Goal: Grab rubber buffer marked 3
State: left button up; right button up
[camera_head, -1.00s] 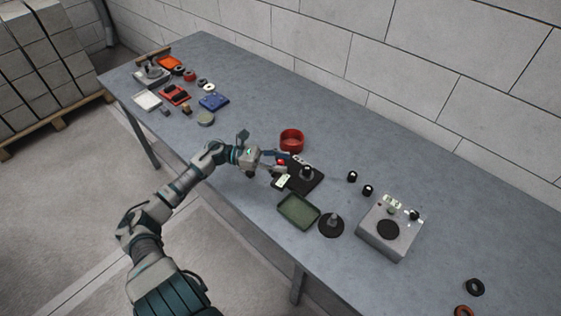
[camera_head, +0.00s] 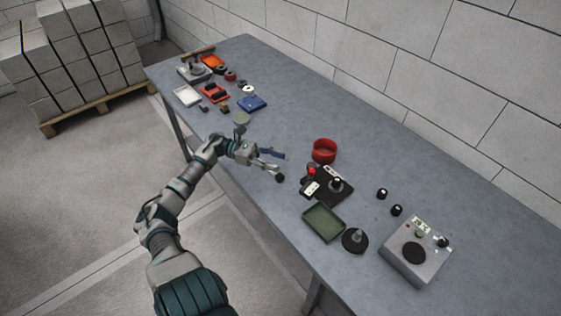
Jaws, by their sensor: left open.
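Small black cylinders that look like rubber buffers lie on the table. One (camera_head: 279,178) is just below and beside my left gripper (camera_head: 281,160), near the front edge. Two more with pale tops (camera_head: 382,194) and (camera_head: 396,210) stand right of the black fixture. The markings are too small to read, so I cannot tell which is number 3. My left gripper is open and empty, left of the black fixture (camera_head: 337,192) and above the table. My right gripper is not in view.
A red ring-shaped bowl (camera_head: 324,151), a green tray (camera_head: 323,223), a black disc with a post (camera_head: 355,240) and a grey box device (camera_head: 415,253) stand on the table (camera_head: 300,110). Trays and small parts cluster at the far left. The wall runs behind.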

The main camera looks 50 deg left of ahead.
aim_at(337, 181)
jog(key=k, duration=1)
